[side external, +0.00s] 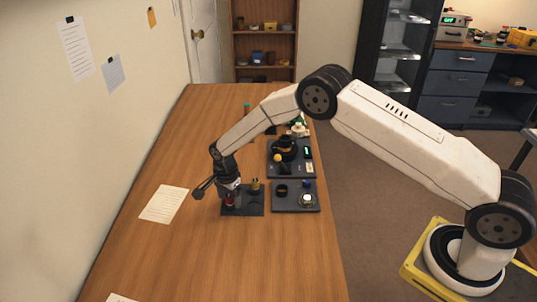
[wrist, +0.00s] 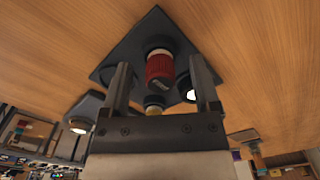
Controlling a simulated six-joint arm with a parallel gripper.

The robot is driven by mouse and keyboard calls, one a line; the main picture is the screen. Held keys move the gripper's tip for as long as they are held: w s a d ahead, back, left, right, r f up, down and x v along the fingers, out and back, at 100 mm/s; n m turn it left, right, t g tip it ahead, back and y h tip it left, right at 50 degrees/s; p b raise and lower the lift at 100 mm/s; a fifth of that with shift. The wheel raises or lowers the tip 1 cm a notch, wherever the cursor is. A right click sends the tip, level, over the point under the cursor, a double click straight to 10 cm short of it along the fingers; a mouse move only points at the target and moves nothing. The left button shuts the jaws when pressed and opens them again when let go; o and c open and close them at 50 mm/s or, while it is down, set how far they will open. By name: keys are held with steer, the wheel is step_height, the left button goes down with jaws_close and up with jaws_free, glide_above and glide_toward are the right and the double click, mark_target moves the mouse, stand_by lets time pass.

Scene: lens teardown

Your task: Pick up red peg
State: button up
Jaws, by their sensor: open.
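The red peg (wrist: 160,68), a ribbed red cylinder with a pale end, stands on a dark square board (wrist: 127,48) in the wrist view. My gripper (wrist: 161,64) is open, with one finger on each side of the peg. Gaps show between the peg and both fingers in that view. In the side view, my gripper (side external: 229,193) is low over the left part of the dark board (side external: 243,209). The red peg (side external: 229,201) shows only partly there, mostly hidden by the gripper.
A brass-coloured peg (side external: 255,184) stands on the same board, right of my gripper. A dark tray (side external: 296,207) with small round parts lies to the right, and another dark tray (side external: 291,171) lies behind it. A paper sheet (side external: 164,204) lies left on open wooden table.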

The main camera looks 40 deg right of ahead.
mark_target(230, 196)
jaws_close()
steer(key=shift+r, duration=0.15)
steer(key=shift+r, duration=0.35)
step_height(230, 196, up, 3)
steer(key=shift+s+f, duration=0.15)
steer(key=shift+f, duration=0.05)
steer(key=s+d+r, duration=0.2)
steer(key=s+r, duration=0.7)
steer(key=s, duration=0.4)
steer(key=shift+s+r, duration=0.2)
steer(key=shift+s, duration=0.1)
